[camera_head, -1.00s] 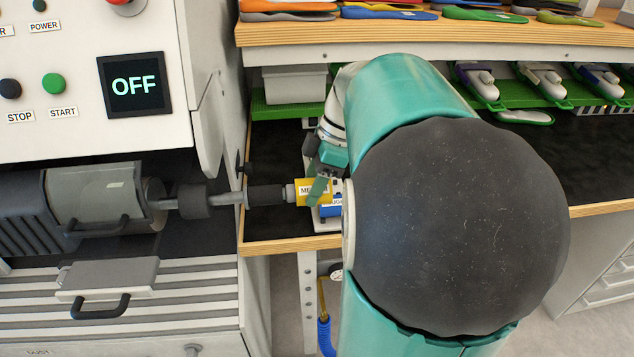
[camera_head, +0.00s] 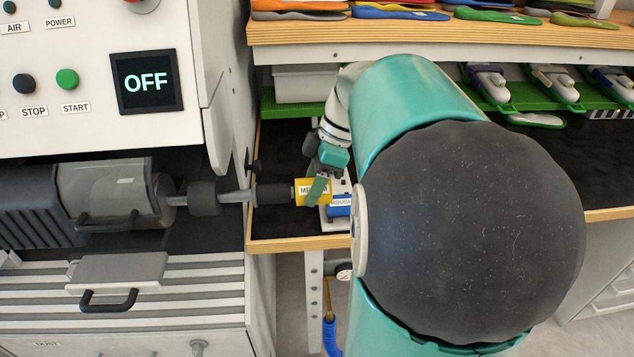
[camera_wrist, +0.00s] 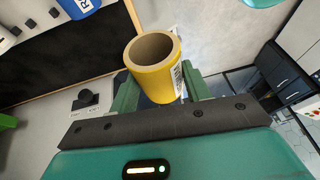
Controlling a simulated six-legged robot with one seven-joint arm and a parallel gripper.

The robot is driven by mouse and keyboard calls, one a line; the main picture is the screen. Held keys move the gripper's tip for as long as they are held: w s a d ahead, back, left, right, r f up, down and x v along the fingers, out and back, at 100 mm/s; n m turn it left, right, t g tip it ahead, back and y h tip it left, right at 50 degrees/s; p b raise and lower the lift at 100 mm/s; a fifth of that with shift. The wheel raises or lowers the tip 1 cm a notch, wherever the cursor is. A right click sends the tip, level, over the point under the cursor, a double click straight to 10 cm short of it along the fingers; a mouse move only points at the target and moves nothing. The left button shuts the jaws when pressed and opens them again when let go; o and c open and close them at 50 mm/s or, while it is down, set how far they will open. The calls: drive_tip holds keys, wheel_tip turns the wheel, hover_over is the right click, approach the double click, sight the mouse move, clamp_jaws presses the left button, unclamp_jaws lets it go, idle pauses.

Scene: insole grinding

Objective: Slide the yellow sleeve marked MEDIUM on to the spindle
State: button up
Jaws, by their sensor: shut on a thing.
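The yellow sleeve (camera_head: 303,190) shows part of its MEDIUM label. My gripper (camera_head: 319,188) is shut on it. In the wrist view the sleeve (camera_wrist: 158,82) sits between my gripper's green fingers (camera_wrist: 160,95), its open hollow end facing the camera. The spindle (camera_head: 235,197) sticks out to the right from the grinding machine and carries a dark drum and a black end piece (camera_head: 274,194). The sleeve is in line with that end piece at its right tip. I cannot tell whether they touch or overlap.
A blue sleeve with a partly hidden label (camera_head: 341,206) stands on the bench just right of my gripper. The machine's screen (camera_head: 146,83) reads OFF. A shelf of insoles (camera_head: 400,14) runs along the back. My arm hides much of the bench.

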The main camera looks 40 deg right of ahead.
sight(275, 182)
drive_tip(key=shift+w+a, duration=0.25)
drive_tip(key=shift+a, duration=0.1)
idle(0.3)
drive_tip(key=shift+w+a, duration=0.2)
drive_tip(key=shift+a, duration=0.1)
drive_tip(key=shift+w+a, duration=0.65)
drive_tip(key=shift+a, duration=0.3)
drive_tip(key=shift+w+a, duration=0.15)
drive_tip(key=shift+a, duration=0.1)
drive_tip(key=shift+w+a, duration=0.15)
idle(0.6)
drive_tip(key=shift+w+a, duration=0.35)
drive_tip(key=shift+a, duration=0.2)
drive_tip(key=shift+w+a, duration=0.1)
drive_tip(key=shift+a, duration=0.05)
idle(0.3)
drive_tip(key=shift+w+a, duration=0.2)
drive_tip(key=shift+a, duration=0.1)
drive_tip(key=shift+w+a, duration=0.15)
drive_tip(key=shift+a, duration=0.05)
idle(0.4)
